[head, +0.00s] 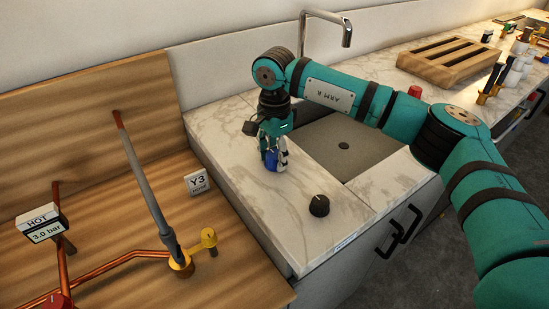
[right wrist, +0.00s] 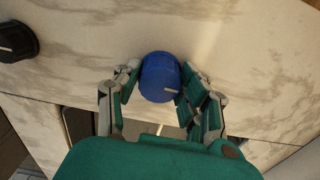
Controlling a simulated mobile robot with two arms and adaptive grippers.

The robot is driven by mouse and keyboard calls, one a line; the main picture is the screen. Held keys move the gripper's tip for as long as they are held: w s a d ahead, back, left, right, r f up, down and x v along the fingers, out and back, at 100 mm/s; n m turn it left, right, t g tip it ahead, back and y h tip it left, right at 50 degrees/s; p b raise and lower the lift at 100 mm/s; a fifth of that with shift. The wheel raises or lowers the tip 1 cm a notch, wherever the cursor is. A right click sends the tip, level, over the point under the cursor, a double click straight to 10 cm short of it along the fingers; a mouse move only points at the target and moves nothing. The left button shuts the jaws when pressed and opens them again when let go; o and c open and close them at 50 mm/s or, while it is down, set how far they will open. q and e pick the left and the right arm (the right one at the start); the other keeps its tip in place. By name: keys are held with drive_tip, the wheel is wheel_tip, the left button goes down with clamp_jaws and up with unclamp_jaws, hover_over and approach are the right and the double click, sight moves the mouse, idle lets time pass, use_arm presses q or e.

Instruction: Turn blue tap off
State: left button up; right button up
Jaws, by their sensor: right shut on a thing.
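The blue tap (head: 271,160) is a round blue knob on the marble counter, left of the sink. My right gripper (head: 273,158) reaches down over it with its fingers on either side. In the right wrist view the blue tap (right wrist: 160,77) sits between the two fingers of my right gripper (right wrist: 158,88), with a pale line on its face toward the lower right. My right gripper is shut on the tap. In the head view the fingers hide part of the tap. My left gripper is not in view.
A black knob (head: 319,205) stands on the counter (head: 225,130) near the front edge. The sink (head: 355,155) with its metal faucet (head: 346,30) lies behind my right arm.

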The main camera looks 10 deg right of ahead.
sight(275, 153)
drive_tip(key=shift+r+n, duration=0.15)
drive_tip(key=shift+n, duration=0.15)
drive_tip(key=o, duration=1.2)
drive_tip(key=shift+c, duration=0.2)
wheel_tip(275, 153, up, 12)
